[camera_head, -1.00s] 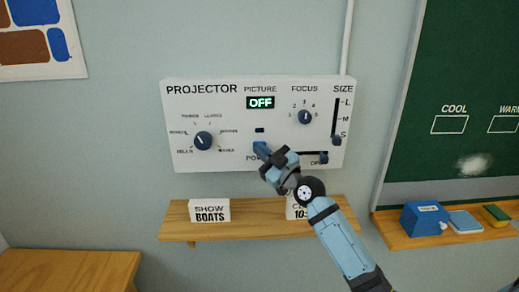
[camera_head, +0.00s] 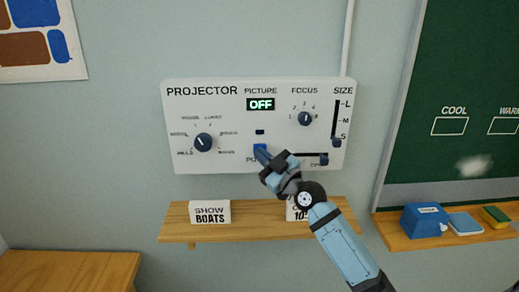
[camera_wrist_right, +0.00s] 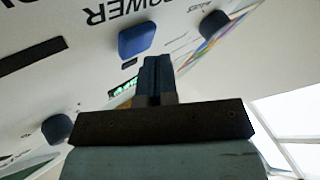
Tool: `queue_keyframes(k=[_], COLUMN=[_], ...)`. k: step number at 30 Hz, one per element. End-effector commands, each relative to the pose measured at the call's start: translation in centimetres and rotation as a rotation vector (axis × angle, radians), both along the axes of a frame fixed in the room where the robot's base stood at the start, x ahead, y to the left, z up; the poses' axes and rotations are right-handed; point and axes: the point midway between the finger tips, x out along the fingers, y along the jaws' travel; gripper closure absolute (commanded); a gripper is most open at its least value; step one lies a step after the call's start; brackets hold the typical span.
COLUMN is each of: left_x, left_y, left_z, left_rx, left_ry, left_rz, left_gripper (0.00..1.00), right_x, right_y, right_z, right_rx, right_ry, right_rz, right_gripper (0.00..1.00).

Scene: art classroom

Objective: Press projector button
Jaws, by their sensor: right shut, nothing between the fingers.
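The white projector panel (camera_head: 230,110) is on the wall, and its picture display (camera_head: 261,104) reads OFF. The blue power button (camera_head: 259,148) is at the panel's lower middle. It also shows in the right wrist view (camera_wrist_right: 137,39), beside the word POWER. My right gripper (camera_head: 264,156) is shut and empty, with its fingertips right at the button's lower edge in the head view. In the right wrist view the closed fingers (camera_wrist_right: 154,75) point toward the panel, just beside the button. Whether they touch it I cannot tell. My left gripper is not in view.
The panel also has a picture knob (camera_head: 203,142), a focus knob (camera_head: 305,118) and a size slider (camera_head: 337,142). A wooden shelf (camera_head: 260,230) below holds a SHOW BOATS card (camera_head: 210,212) and another card, partly hidden by my arm. A chalkboard (camera_head: 470,60) hangs at right.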

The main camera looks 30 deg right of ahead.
Motion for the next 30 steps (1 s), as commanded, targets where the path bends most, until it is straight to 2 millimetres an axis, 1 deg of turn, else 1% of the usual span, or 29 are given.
queue_keyframes(k=[3,15,19,30], left_x=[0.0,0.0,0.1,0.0], left_y=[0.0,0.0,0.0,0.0], left_z=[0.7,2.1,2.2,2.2], left_rx=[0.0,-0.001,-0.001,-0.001], left_ry=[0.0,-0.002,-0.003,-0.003], left_rz=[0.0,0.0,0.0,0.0], left_gripper=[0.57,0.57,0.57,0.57], right_x=[-1.0,-4.3,-4.7,-4.7], right_y=[0.7,2.6,2.9,2.9], right_z=[0.1,0.1,0.1,0.0], right_rx=[0.0,0.001,0.0,0.0], right_ry=[0.001,0.0,0.0,0.0], right_rz=[0.0,0.0,-0.001,0.0], right_gripper=[1.0,1.0,1.0,1.0])
